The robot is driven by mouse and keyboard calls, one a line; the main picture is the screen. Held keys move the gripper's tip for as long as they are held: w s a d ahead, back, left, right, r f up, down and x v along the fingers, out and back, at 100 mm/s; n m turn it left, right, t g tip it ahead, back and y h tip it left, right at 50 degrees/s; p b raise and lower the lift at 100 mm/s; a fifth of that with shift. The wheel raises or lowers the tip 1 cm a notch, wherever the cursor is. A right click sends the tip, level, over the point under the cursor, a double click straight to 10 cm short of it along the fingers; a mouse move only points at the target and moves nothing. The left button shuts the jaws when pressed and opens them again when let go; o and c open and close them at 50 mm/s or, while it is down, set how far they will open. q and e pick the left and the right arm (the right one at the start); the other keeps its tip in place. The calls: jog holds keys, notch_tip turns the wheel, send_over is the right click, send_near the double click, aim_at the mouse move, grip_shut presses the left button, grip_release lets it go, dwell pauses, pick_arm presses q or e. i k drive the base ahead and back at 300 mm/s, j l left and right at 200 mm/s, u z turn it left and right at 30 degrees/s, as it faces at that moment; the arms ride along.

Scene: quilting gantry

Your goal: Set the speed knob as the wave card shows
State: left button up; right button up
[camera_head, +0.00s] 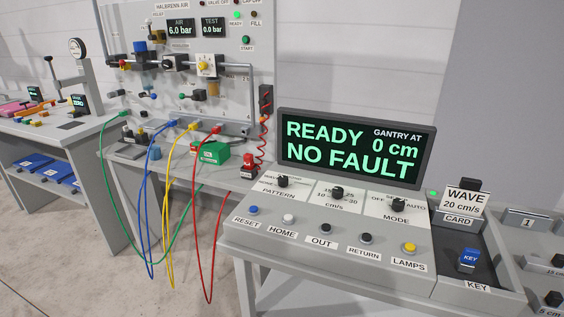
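The speed knob (337,193) is the black middle knob of three on the sloped grey console, on a white plate marked cm/s. Its pointer direction is too small to tell, and the scale numbers around it are only partly readable. The wave card (464,202) stands upright at the console's right side, above a label that says CARD. It reads WAVE 20 cm/s. Neither of my grippers is in view.
The pattern knob (282,181) and mode knob (397,204) flank the speed knob. A row of buttons, including lamps (410,247), lies in front. The display (352,149) behind reads READY, NO FAULT, gantry at 0 cm. A blue key (469,260) sits right.

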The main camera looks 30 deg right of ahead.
aim_at(337, 193)
jog(key=z, duration=1.4)
